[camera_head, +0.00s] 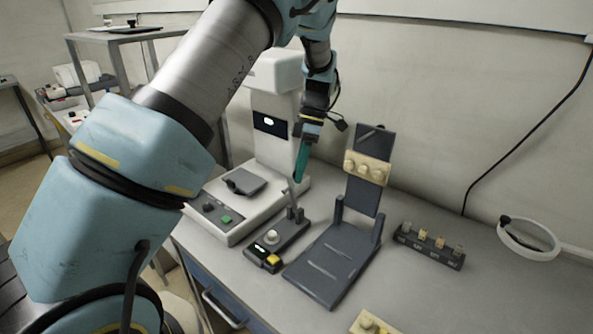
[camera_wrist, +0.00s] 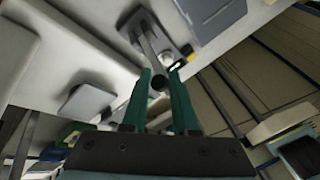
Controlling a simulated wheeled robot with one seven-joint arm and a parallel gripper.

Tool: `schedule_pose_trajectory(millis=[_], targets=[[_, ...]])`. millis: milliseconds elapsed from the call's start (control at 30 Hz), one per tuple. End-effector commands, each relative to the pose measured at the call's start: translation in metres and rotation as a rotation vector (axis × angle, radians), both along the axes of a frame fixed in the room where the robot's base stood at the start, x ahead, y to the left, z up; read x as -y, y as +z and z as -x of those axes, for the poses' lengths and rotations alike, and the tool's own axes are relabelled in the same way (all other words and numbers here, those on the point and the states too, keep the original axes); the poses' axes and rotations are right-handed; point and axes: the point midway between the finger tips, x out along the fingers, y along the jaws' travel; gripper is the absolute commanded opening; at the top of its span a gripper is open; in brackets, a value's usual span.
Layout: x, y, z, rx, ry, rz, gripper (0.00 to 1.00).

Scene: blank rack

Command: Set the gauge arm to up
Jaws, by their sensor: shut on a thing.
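The gauge (camera_head: 278,243) is a small dark device on the bench, with a round light knob and a yellow button at its front. Its gauge arm (camera_head: 291,194) is a thin grey rod rising from the back of the device, leaning slightly left. My gripper (camera_head: 298,178) comes down from above with its teal fingers at the rod's top. In the wrist view, the green fingertips (camera_wrist: 160,80) are closed on the rod's round end, and the gauge arm (camera_wrist: 150,45) runs away to the grey base. The exact contact is small and partly hidden in the head view.
A white instrument (camera_head: 275,135) with a grey plate stands behind left. A dark hinged stand (camera_head: 333,262) with a raised panel is close on the right. A dark block with several knobs (camera_head: 430,246) and a white ring (camera_head: 528,240) lie farther right. Bench between them is clear.

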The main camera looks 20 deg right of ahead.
Motion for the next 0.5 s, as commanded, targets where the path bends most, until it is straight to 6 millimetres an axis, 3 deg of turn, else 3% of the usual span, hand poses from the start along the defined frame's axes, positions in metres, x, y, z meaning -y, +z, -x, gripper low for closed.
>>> schedule_pose_trajectory(millis=[500], targets=[[-0.0004,-0.0042,-0.0074,0.008,0.004,-0.006,0.00]])
